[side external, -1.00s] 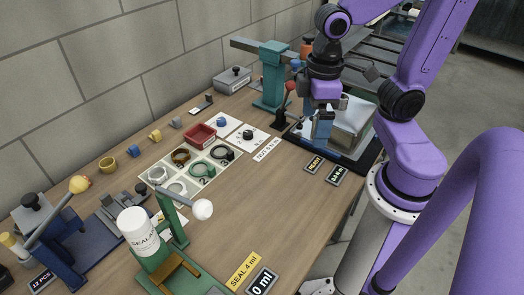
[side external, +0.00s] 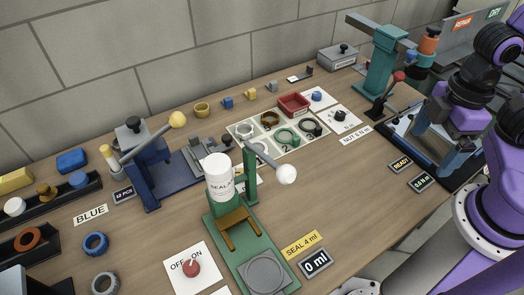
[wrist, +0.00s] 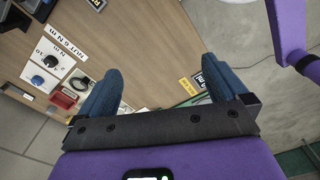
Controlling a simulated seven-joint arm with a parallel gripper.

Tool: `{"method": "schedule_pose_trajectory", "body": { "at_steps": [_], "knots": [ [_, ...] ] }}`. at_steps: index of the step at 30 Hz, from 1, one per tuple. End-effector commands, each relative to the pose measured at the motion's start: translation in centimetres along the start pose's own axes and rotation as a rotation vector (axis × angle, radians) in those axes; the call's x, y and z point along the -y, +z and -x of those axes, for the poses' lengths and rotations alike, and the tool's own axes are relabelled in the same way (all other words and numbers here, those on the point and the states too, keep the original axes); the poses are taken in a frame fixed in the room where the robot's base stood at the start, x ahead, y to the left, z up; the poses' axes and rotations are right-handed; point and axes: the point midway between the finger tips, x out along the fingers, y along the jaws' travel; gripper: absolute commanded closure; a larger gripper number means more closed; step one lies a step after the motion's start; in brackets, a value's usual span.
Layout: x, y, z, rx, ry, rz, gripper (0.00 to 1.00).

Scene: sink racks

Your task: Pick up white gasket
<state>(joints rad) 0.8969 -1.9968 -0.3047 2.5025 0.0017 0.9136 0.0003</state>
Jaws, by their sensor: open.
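Rings lie on a pale sectioned mat (side external: 297,151) in the middle of the table in the side view. A whitish ring (side external: 244,130) is at its left, beside a brown ring (side external: 269,119), a green ring (side external: 287,137) and a black ring (side external: 310,127). The green press partly hides the mat's near-left part. A small white round piece (side external: 14,205) sits in a dark tray at far left; I cannot tell whether it is a gasket.
A green press (side external: 240,225) with a white bottle (side external: 219,177) and lever stands in front of the mat. A blue lever press (side external: 145,165) stands left. A red bin (side external: 293,104) is behind the mat.

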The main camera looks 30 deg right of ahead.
Motion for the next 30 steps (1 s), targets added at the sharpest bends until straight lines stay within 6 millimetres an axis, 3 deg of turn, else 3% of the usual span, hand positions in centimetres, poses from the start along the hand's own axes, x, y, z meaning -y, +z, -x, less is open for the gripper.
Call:
{"method": "schedule_pose_trajectory", "body": {
  "at_steps": [12,13,18,26,30],
  "knots": [
    [0.0,0.0,0.0,0.0,0.0,-0.001,0.0],
    [0.0,0.0,0.0,0.0,0.0,-0.001,0.03],
    [0.0,0.0,0.0,0.0,0.0,-0.001,0.55],
    [0.0,0.0,0.0,0.0,0.0,-0.001,0.55],
    [-0.5,-1.3,0.2,0.002,0.0,0.011,0.55]
  ]
}}
